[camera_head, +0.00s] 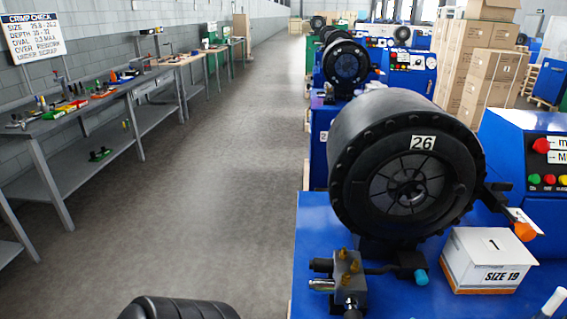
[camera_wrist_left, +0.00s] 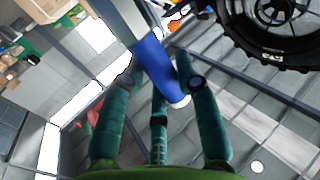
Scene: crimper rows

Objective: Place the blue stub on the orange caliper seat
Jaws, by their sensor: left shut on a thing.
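In the left wrist view the blue stub (camera_wrist_left: 153,68) is held between the green fingers of my left gripper (camera_wrist_left: 163,85). It slants from upper left to lower right, with a grey upper stretch and a whitish lower end. In the head view the gripper is not seen. There the orange caliper seat (camera_head: 525,231) sits at the end of a dark arm, right of the crimper (camera_head: 404,180) marked 26 and just above a white box. I see nothing resting on the seat. My right gripper is in neither view.
The white SIZE 19 box (camera_head: 487,262) and a brass-fitted valve block (camera_head: 348,280) with a light-blue cap stand on the blue bench (camera_head: 313,235). A white piece (camera_head: 553,303) is cut off at lower right. The aisle floor (camera_head: 225,170) at left is clear.

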